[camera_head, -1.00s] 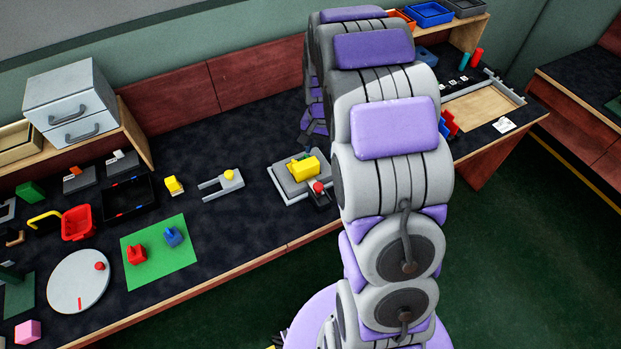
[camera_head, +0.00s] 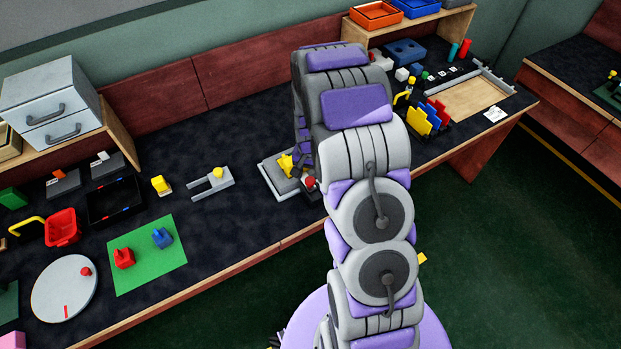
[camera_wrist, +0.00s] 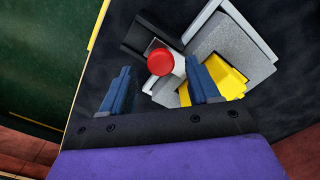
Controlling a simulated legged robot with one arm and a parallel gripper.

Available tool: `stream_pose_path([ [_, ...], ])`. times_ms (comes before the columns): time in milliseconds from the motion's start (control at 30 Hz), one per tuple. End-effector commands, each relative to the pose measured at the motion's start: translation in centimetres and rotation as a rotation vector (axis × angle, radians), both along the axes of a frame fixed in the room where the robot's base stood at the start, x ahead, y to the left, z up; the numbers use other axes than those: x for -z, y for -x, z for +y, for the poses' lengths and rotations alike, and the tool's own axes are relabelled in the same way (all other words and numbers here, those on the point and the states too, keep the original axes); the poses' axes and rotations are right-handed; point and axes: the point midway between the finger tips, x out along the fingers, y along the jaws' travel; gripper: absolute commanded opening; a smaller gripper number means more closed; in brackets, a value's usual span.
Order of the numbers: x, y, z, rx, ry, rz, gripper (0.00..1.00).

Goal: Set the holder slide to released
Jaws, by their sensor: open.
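The holder (camera_head: 272,179) is a grey plate fixture near the table's front edge, with a yellow block (camera_head: 286,164) on it. The slide's red knob (camera_head: 310,183) sits at the holder's right side. In the wrist view the red knob (camera_wrist: 160,62) stands on a light slide beside a dark block (camera_wrist: 150,36), and the yellow block (camera_wrist: 226,78) lies to its right. My gripper (camera_wrist: 163,85) is open, its two blue fingers apart, with the red knob between and a little beyond them. No contact shows. My arm hides part of the holder in the head view.
A grey forked fixture with a yellow knob (camera_head: 217,173) stands to the left. A green mat (camera_head: 145,254) carries red and blue pieces. A rack of coloured plates (camera_head: 428,119) stands to the right.

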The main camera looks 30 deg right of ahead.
Motion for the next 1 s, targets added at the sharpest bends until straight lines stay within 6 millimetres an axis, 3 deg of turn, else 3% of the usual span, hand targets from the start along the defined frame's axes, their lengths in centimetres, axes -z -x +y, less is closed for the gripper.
stream_pose_path([
  [200, 1.8, 0.0, 0.0, 0.0, 0.001, -0.002, 0.61],
  [533, 1.9, -0.1, 0.0, 0.0, 0.001, -0.003, 0.6],
  [1000, 1.9, -0.1, 0.0, 0.0, 0.001, -0.002, 0.15],
])
